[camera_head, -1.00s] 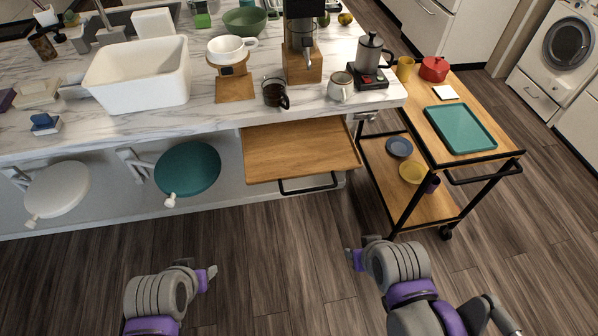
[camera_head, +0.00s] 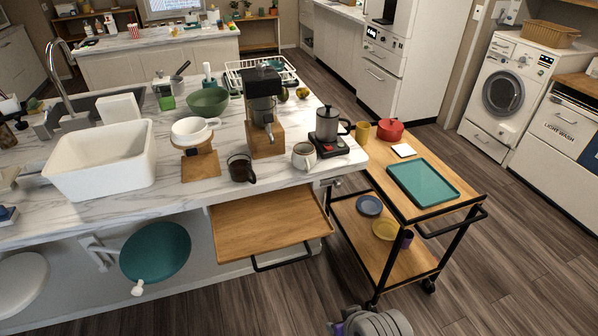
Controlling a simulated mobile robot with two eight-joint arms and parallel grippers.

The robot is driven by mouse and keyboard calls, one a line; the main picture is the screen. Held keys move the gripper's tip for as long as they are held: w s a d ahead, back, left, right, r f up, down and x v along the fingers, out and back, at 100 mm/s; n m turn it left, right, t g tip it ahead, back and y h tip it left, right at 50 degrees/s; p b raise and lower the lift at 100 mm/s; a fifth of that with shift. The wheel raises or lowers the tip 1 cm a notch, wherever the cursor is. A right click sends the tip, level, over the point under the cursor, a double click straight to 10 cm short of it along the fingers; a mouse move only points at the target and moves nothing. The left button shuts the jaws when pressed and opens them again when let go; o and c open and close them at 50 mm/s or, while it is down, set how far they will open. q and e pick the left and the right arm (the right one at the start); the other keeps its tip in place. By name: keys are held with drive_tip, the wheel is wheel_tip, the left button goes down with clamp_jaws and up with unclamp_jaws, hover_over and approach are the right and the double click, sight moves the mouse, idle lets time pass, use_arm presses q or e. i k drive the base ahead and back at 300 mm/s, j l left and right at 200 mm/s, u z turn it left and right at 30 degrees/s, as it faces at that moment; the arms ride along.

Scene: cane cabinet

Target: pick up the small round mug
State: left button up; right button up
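A small round mug (camera_head: 303,157), pale grey-white, stands upright near the right front edge of the marble counter (camera_head: 345,163). A dark glass mug (camera_head: 239,169) stands to its left. A yellow mug (camera_head: 361,131) stands on the wooden cart to its right. My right gripper (camera_head: 336,328) shows only in part at the bottom edge, well below and in front of the counter and apart from the mugs. Its opening cannot be made out. My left gripper is out of view.
A coffee grinder (camera_head: 264,118) and a kettle on a black base (camera_head: 328,126) flank the mug closely behind. A pulled-out wooden board (camera_head: 268,226) juts below the counter edge. The cart (camera_head: 440,208) stands at right, with a teal tray (camera_head: 423,183). Open floor lies farther right.

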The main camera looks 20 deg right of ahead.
sight(304, 158)
drive_tip(key=i+j, duration=0.25)
drive_tip(key=i, duration=0.15)
drive_tip(key=i+j, duration=0.25)
drive_tip(key=i+l+z, duration=0.05)
drive_tip(key=i, duration=0.1)
